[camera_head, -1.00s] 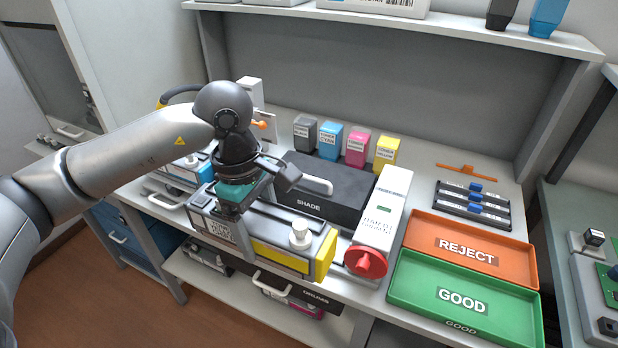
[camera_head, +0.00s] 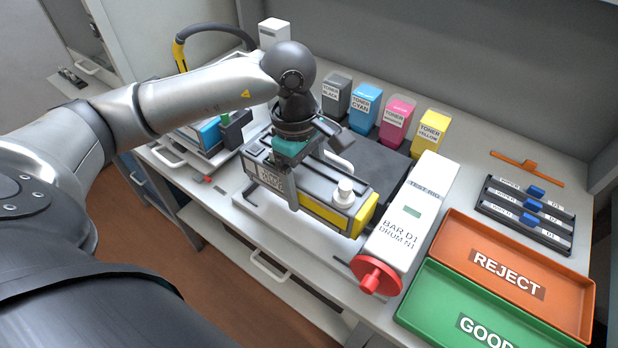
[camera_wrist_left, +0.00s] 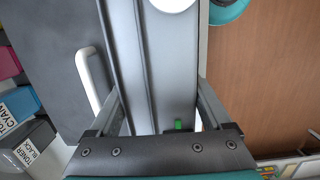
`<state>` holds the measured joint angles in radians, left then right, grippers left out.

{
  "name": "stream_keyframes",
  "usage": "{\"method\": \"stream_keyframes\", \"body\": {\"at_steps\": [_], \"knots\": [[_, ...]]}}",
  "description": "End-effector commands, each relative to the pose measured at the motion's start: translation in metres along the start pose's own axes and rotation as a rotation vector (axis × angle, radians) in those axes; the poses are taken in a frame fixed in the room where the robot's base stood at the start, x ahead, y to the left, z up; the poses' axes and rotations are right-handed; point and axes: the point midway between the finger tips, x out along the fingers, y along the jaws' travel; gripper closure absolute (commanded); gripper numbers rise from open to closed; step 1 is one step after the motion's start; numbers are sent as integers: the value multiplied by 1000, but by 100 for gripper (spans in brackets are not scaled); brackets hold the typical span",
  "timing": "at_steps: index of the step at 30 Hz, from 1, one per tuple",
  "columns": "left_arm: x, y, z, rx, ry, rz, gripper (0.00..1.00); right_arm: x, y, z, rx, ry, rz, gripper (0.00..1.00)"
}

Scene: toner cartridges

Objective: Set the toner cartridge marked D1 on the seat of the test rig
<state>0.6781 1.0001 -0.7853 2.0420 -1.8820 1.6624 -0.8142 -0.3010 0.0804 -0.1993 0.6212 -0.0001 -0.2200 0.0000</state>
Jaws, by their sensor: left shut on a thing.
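A long grey toner cartridge (camera_head: 315,183) with a yellow end and side and a white knob is held level by my left gripper (camera_head: 291,170). Its label is too small to read. The fingers straddle its body, and the left wrist view shows the body (camera_wrist_left: 158,70) between both fingers. The test rig's white box (camera_head: 412,215), lettered BAR D1 DRUM N1, stands just right of the yellow end, with a red knob (camera_head: 375,276) in front. The cartridge appears raised over the rig's bed (camera_head: 275,232), which it partly hides; the clearance cannot be told. My right gripper is out of view.
The black shade case (camera_head: 378,165) lies behind the cartridge. Several toner boxes (camera_head: 366,106) stand farther back. The orange REJECT tray (camera_head: 450,232) and green GOOD tray (camera_head: 412,308) lie at right. A blue and grey unit (camera_head: 205,145) is at left.

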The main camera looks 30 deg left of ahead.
Motion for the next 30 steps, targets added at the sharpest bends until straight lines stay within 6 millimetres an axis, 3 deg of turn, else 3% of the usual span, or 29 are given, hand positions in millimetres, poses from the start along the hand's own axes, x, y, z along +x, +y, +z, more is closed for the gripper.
{"method": "stream_keyframes", "body": {"at_steps": [21,30], "knots": [[58,1,-7,0,-1,3,100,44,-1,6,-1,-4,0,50],[62,1,-8,0,-1,3,100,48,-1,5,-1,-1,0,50]]}}
